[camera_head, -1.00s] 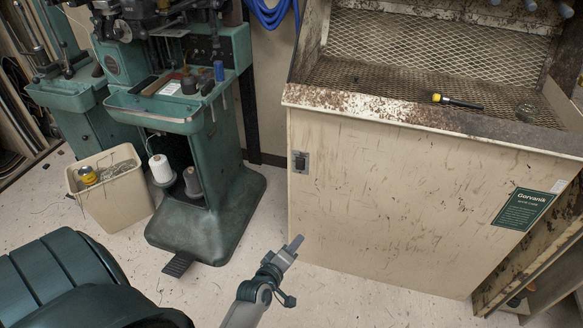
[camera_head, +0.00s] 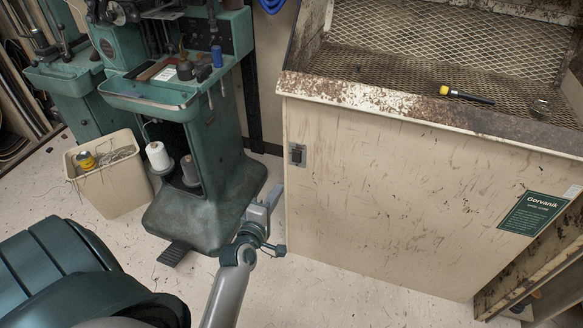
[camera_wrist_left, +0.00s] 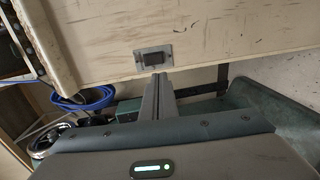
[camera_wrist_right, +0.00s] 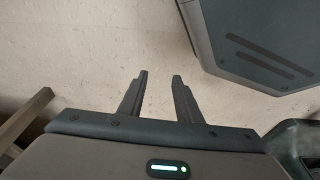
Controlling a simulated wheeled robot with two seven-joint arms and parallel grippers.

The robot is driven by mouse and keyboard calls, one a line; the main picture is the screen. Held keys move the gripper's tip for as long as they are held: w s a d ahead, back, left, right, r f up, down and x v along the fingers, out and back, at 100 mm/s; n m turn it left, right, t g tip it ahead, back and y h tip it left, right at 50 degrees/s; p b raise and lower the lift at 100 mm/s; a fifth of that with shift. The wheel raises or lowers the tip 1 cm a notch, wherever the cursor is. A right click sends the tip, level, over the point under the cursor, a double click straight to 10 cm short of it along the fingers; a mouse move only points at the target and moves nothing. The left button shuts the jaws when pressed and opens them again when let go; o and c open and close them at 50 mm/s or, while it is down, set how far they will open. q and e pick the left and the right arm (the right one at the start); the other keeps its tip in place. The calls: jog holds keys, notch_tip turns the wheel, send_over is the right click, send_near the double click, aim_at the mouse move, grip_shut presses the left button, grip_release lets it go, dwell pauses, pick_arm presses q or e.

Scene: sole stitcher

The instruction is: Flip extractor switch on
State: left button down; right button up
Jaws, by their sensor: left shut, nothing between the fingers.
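The extractor switch (camera_head: 297,155) is a small dark rocker in a grey metal plate, near the upper left corner of the cream cabinet front (camera_head: 400,200). It also shows in the left wrist view (camera_wrist_left: 153,58), just beyond the fingertips. My left gripper (camera_head: 274,192) is shut and empty, below and to the left of the switch and apart from it in the head view. Its closed fingers show in the left wrist view (camera_wrist_left: 157,80). My right gripper (camera_wrist_right: 160,75) is open and empty above the pale floor, seen only in the right wrist view. I cannot tell the switch's position.
The cabinet has a rusty mesh bench (camera_head: 400,70) with a yellow-and-black tool (camera_head: 466,95) on it. A green stitching machine (camera_head: 200,205) and a cream bin (camera_head: 112,180) stand at left. Speckled floor (camera_head: 330,290) lies open in front.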

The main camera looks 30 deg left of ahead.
pick_arm(q)
send_near(295, 161)
jog(key=x, duration=0.5)
jog(key=shift+w+a+f, duration=0.15)
jog(key=shift+w, duration=0.5)
pick_arm(e)
jog(key=shift+a+r, duration=0.1)
jog(key=shift+r, duration=0.35)
jog(key=shift+s, duration=0.1)
